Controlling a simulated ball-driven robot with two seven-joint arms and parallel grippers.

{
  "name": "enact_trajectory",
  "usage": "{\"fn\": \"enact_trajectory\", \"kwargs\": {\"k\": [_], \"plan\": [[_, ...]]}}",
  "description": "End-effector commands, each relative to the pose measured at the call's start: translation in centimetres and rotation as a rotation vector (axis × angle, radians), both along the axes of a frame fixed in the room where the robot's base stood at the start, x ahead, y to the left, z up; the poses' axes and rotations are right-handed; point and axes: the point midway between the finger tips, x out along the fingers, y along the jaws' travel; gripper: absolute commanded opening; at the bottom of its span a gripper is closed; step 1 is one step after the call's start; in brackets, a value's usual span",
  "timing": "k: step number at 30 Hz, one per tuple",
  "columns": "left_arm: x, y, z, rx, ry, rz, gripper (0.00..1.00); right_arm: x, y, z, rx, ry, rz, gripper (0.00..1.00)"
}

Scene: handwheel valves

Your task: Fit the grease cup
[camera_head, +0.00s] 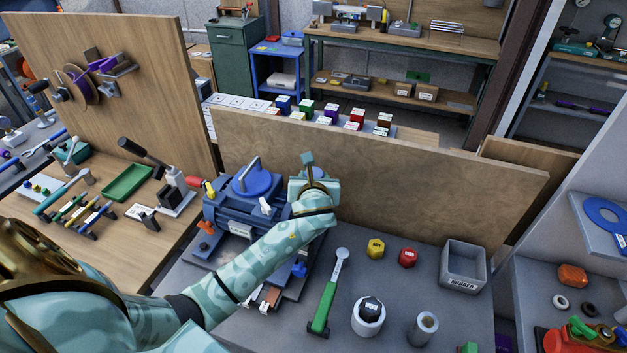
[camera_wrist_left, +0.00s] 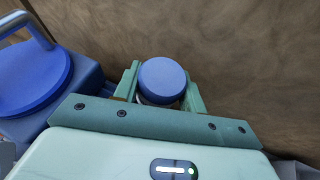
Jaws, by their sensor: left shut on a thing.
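My left gripper (camera_head: 313,177) reaches in from the lower left in the head view and stands at the right rear of a blue machine (camera_head: 228,220). It is shut on a small part with a round blue cap, which I take to be the grease cup (camera_wrist_left: 163,78). In the wrist view the cap sits between the two green fingers (camera_wrist_left: 160,90), with a pale body just below it. The machine's blue round lid with a metal handle (camera_head: 257,181) is left of the gripper. What lies under the held cup is hidden. My right gripper is not in view.
A wooden panel (camera_head: 400,170) stands close behind the gripper. On the grey bench to the right are a green-handled wrench (camera_head: 326,298), yellow (camera_head: 375,249) and red (camera_head: 408,257) pieces, a grey bin (camera_head: 449,268), a white jar (camera_head: 368,325) and a grey cylinder (camera_head: 421,333).

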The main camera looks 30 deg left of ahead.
Motion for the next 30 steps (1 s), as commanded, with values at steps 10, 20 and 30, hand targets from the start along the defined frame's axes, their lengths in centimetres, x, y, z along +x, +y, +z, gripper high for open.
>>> {"fn": "enact_trajectory", "kwargs": {"k": [10, 20, 30], "plan": [[-3.3, -0.8, 7.3, 0.0, -0.007, -0.001, 0.13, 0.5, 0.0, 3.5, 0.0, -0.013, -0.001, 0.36], [-11.1, -2.6, 11.6, -0.002, -0.002, -0.001, 0.13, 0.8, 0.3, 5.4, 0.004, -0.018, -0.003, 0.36], [-13.6, -3.1, 12.6, 0.0, -0.004, 0.001, 0.13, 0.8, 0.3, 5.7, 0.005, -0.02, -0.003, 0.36]]}}
